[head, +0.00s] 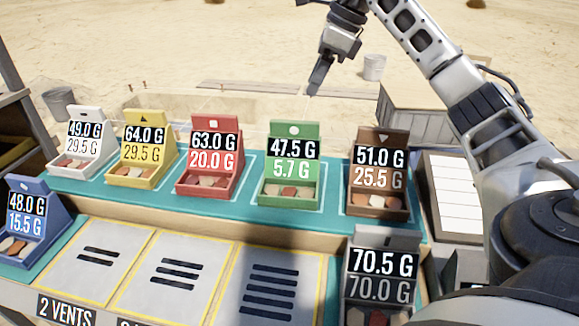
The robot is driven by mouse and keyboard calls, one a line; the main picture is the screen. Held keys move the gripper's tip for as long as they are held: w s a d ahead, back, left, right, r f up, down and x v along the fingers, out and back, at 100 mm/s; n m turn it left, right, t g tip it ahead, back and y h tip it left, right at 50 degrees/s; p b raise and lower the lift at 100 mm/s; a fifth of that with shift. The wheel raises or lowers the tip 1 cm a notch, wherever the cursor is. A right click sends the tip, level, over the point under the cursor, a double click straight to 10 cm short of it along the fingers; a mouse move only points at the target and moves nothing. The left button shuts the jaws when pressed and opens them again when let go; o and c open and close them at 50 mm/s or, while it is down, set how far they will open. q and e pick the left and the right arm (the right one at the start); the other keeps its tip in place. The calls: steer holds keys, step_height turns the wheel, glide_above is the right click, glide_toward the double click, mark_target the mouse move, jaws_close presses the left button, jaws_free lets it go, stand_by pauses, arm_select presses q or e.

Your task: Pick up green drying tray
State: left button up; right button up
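The green drying tray (288,203) stands upright on the teal back shelf, right of centre. Its back panel carries a white round mark and reads 47.5 G and 5.7 G, and pale and reddish pieces lie in its bin. My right gripper (314,90) hangs beyond and above the tray's top edge, pointing down and apart from it. Its fingers look like one narrow dark shape from this side, so their opening cannot be told. My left gripper is not in view.
The red tray (207,193) stands left of the green one, the brown tray (378,210) right. Yellow (142,183), white (75,172) and blue (25,252) trays stand farther left. A grey tray (381,295) is front right. Slotted panels (180,245) in front hold no trays.

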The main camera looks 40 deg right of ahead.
glide_above(297, 121)
steer(key=s, duration=0.2)
steer(key=f, duration=0.4)
steer(key=shift+w+d+f, duration=0.15)
steer(key=shift+d+f, duration=0.1)
steer(key=shift+d, duration=0.1)
steer(key=shift+d+b+x, duration=0.15)
steer(key=shift+b+x, duration=0.05)
steer(key=shift+x, duration=1.1)
steer(key=shift+d+b+x, duration=0.15)
steer(key=shift+x, duration=1.2)
steer(key=shift+f, duration=0.3)
steer(key=shift+c, duration=0.3)
jaws_close()
